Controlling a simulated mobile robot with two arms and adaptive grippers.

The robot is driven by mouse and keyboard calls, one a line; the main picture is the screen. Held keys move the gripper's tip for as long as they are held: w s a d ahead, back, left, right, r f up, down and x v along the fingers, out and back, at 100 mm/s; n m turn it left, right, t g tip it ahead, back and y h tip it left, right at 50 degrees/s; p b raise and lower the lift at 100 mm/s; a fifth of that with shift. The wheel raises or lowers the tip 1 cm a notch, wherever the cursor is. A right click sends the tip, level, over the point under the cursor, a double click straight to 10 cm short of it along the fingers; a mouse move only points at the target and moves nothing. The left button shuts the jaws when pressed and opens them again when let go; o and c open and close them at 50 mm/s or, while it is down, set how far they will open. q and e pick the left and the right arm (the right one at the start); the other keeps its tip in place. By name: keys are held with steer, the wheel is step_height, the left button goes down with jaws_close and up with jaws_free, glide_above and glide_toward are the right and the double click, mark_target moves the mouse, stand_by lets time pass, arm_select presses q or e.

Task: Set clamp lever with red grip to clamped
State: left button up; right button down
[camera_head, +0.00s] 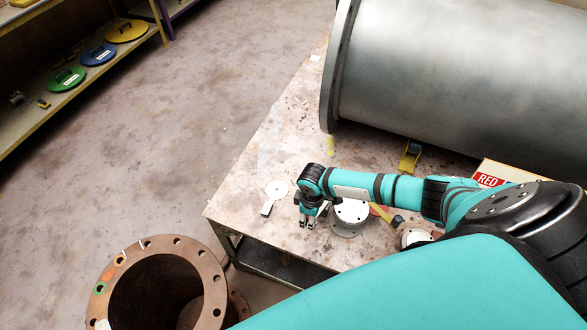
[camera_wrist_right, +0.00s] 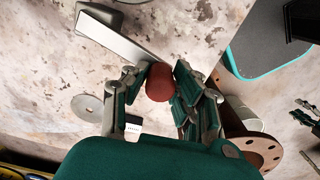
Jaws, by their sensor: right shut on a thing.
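The clamp lever (camera_wrist_right: 118,38) is a flat pale metal bar in the right wrist view, running from a dark mount at the upper left down to a rounded red grip (camera_wrist_right: 160,84). My right gripper (camera_wrist_right: 160,90) is shut on the red grip, with fingers on both sides of it. In the head view my right gripper (camera_head: 308,222) points down over the near end of the worktable, and the lever and grip are hidden by my arm. Jointed grey fingers, which look like my left gripper (camera_wrist_right: 306,118), show at the right edge of the wrist view; their opening is unclear.
A white flanged fitting (camera_head: 350,213) stands beside my right gripper. A large grey pipe (camera_head: 430,80) lies behind. A rusty flanged pipe (camera_head: 206,258) stands at the front left. The floor left is clear.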

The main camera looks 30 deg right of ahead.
steer(key=shift+s+d+r+n+p, duration=0.15)
steer(key=shift+s+d+n+p, duration=0.2)
steer(key=shift+n, duration=0.35)
steer(key=shift+s+d, duration=0.15)
steer(key=shift+s, duration=0.35)
steer(key=shift+s+d+f, duration=0.15)
steer(key=shift+s+f, duration=0.05)
steer(key=c, duration=1.1)
jaws_free()
steer(key=shift+o, duration=0.2)
steer(key=shift+r, duration=0.1)
step_height(320, 180, up, 12)
